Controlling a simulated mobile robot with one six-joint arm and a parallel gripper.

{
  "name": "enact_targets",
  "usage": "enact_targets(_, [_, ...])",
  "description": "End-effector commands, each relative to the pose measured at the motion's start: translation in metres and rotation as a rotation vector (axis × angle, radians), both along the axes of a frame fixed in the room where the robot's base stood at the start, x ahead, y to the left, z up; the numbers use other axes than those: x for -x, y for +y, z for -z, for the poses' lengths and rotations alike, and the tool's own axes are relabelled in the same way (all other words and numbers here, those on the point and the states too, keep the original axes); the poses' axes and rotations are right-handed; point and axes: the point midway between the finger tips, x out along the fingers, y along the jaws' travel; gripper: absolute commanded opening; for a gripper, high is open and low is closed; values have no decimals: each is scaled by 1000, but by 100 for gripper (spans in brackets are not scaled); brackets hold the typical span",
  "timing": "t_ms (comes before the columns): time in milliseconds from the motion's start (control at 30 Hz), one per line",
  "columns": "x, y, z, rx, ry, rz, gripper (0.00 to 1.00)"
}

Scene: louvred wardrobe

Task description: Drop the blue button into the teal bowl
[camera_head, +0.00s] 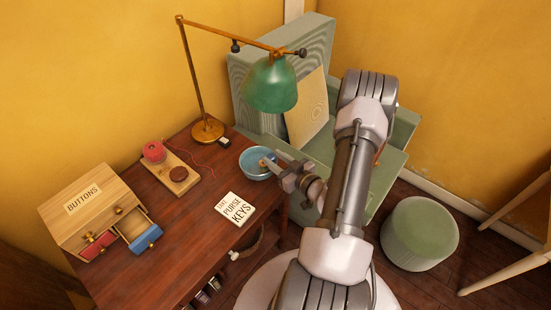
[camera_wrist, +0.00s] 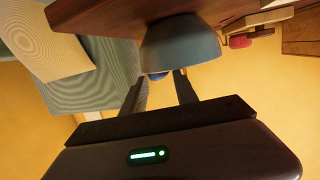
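The teal bowl (camera_head: 252,171) stands on the wooden table by its right edge, below the lamp. My gripper (camera_head: 269,164) reaches in from the right, its tips over the bowl's right side. In the wrist view the bowl (camera_wrist: 185,45) appears upside down, beyond my fingers. My gripper (camera_wrist: 158,75) has its fingers apart there. A small blue piece, apparently the blue button (camera_wrist: 157,77), shows between the fingertips at the bowl's rim. A gap shows on each side of it. I cannot tell whether it is in the air or against the bowl.
A green lamp (camera_head: 271,86) hangs above the bowl. A button cabinet (camera_head: 82,207) with an open blue drawer (camera_head: 147,238) stands at left. A green stool (camera_head: 420,233) stands on the floor.

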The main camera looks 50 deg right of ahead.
Motion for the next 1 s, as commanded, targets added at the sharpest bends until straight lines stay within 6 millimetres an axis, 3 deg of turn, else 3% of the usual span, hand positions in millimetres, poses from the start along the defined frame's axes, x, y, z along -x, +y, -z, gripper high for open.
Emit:
enact_targets(333, [0,0,-1,0,0,0,50])
enact_targets(467, [0,0,-13,1,-1,1,50])
enact_targets(800, [89,9,-34,-3,0,8,50])
enact_targets(1000, [115,13,-37,-2,0,2,50])
